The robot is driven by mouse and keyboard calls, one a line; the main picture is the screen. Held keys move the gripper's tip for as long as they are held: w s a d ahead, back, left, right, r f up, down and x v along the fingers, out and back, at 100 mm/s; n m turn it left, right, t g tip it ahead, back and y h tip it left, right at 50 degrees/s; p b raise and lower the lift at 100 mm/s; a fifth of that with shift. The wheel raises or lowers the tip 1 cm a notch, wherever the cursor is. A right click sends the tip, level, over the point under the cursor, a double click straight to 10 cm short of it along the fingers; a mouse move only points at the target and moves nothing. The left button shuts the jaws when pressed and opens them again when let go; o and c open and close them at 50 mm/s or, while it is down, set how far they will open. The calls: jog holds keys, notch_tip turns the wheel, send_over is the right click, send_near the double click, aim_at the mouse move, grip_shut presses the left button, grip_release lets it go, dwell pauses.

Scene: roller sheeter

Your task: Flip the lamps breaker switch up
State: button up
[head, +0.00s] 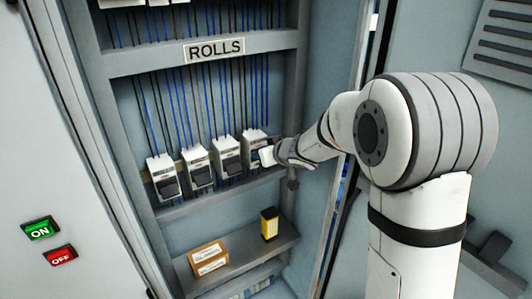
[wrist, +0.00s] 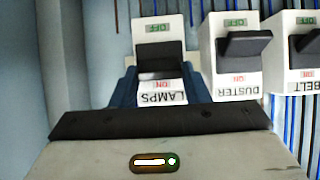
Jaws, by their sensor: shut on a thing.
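The lamps breaker (wrist: 158,32) is white with a black switch lever (wrist: 160,58). In the wrist view it appears upside down, with a green OFF mark at the picture top and a red ON mark beside the LAMPS label. In the head view it is the rightmost breaker (head: 253,136) of the lower row, partly hidden by my gripper (head: 267,157). In the wrist view my gripper (wrist: 160,88) has its blue fingers on either side of the breaker and is shut on it. The finger contact is partly hidden, and the lever's exact position is hard to tell.
The duster breaker (wrist: 236,50) and belt breaker (wrist: 297,45) stand close beside it. A ROLLS sign (head: 214,49) is above the row. A cardboard box (head: 208,258) and a yellow-black item (head: 269,224) sit on the shelf below. The cabinet's right wall is close to my arm.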

jog(key=o, duration=1)
jog(key=v, duration=0.7)
jog(key=shift+s+d+r, duration=0.2)
jog(key=shift+s, duration=0.05)
